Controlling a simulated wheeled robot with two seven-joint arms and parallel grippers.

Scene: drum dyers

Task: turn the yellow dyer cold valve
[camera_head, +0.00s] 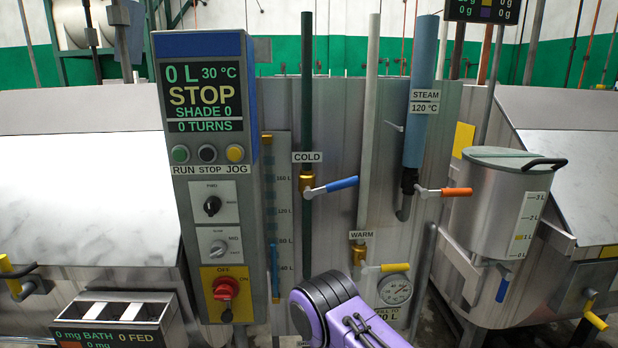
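The cold valve (330,187) has a blue lever on a brass body, on a dark green vertical pipe just under a COLD label (308,157). Its lever points right and slightly up, across the pipe. The dyer's metal front (345,110) stands behind it and bears a yellow square (463,140) at the right. A purple and grey arm link of mine rises at the bottom centre, below the valve and apart from it. Neither gripper shows, so I cannot see their fingers.
A control panel (205,70) reading STOP stands left of the valve. The warm valve (378,267) with a yellow lever and the steam valve (443,191) with an orange lever are nearby. A lidded metal tank (497,215) is at right. Space before the cold lever looks clear.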

